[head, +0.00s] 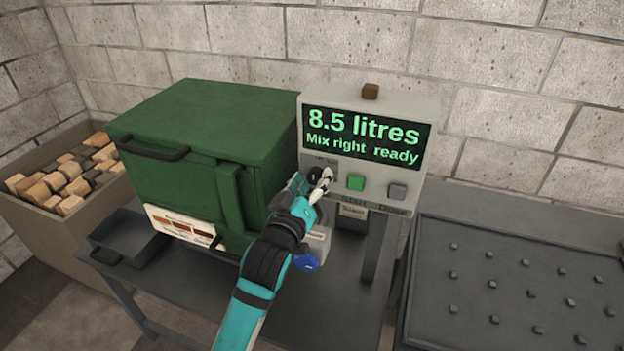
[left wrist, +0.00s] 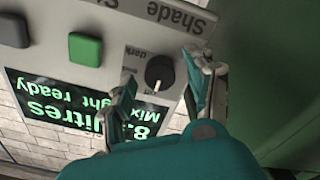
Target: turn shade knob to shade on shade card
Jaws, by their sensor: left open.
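The shade knob (left wrist: 159,70) is a round black knob with a white pointer mark on the control box's face, above a printed "Shade" label in the box's own orientation. A "dark" marking shows beside it in the left wrist view. My left gripper (left wrist: 163,84) is open, its two fingers on either side of the knob in that view; I cannot tell whether they touch it. In the head view my left gripper (head: 313,186) is at the box and largely hides the knob. The shade card (head: 188,228), with brown swatches, is on the green cabinet's front. My right gripper is out of view.
The control box (head: 440,103) reads "8.5 litres, Mix right ready". A green button (head: 355,182) and a grey button (head: 397,191) are right of the knob. The green cabinet (head: 205,115) stands close on the left. A dark tray (head: 500,238) is at right.

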